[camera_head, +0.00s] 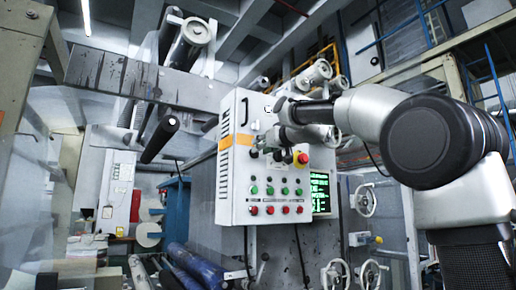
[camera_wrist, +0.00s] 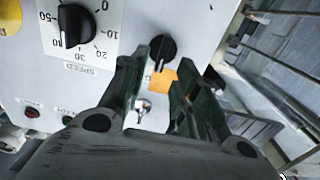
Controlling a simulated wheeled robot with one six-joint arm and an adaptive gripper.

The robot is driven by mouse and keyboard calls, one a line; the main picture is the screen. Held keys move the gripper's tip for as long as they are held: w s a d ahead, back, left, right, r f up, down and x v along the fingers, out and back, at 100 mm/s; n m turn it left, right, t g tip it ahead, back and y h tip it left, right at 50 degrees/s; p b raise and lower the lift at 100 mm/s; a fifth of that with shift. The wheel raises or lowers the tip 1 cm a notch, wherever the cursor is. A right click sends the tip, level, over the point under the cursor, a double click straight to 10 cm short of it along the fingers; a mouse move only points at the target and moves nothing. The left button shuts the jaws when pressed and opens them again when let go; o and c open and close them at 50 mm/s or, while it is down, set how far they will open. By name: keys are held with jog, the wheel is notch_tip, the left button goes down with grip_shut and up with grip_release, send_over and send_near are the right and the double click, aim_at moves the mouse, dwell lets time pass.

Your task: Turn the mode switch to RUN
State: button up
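The grey control box (camera_head: 238,190) hangs in the middle of the head view. My gripper (camera_head: 268,150) is in front of its upper face and hides part of it. In the wrist view a black rotary knob (camera_wrist: 162,48) sits on the white panel, with an orange plate (camera_wrist: 165,80) beside it. I cannot read any RUN marking, so I cannot confirm that it is the mode switch. My gripper (camera_wrist: 157,72) is open, its dark fingers pointing at the panel around this knob's area. Whether they touch it is unclear. A small metal toggle or key (camera_wrist: 143,107) shows between the fingers.
A SPEED dial with a black knob (camera_wrist: 76,25) is left of the gripper in the wrist view. A red emergency button (camera_head: 303,158), green buttons (camera_head: 270,190), red buttons (camera_head: 269,210) and a green-text screen (camera_head: 320,193) are on the box. Handwheels (camera_head: 365,200) stand at right.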

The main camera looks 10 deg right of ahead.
jog(key=shift+x, duration=1.1)
jog(key=shift+c, duration=0.4)
grip_shut()
jog(key=shift+d+m, duration=0.1)
jog(key=shift+m, duration=0.3)
jog(key=shift+w+d+f+m, duration=0.1)
jog(key=shift+d+m, duration=0.05)
jog(key=shift+m, duration=1.2)
jog(key=shift+w+d+f+m, duration=0.1)
jog(key=shift+d+m, duration=0.1)
jog(key=shift+m, duration=1.2)
jog(key=shift+d+f+m, duration=0.1)
jog(key=shift+d+m, duration=0.05)
jog(key=shift+m, duration=1.2)
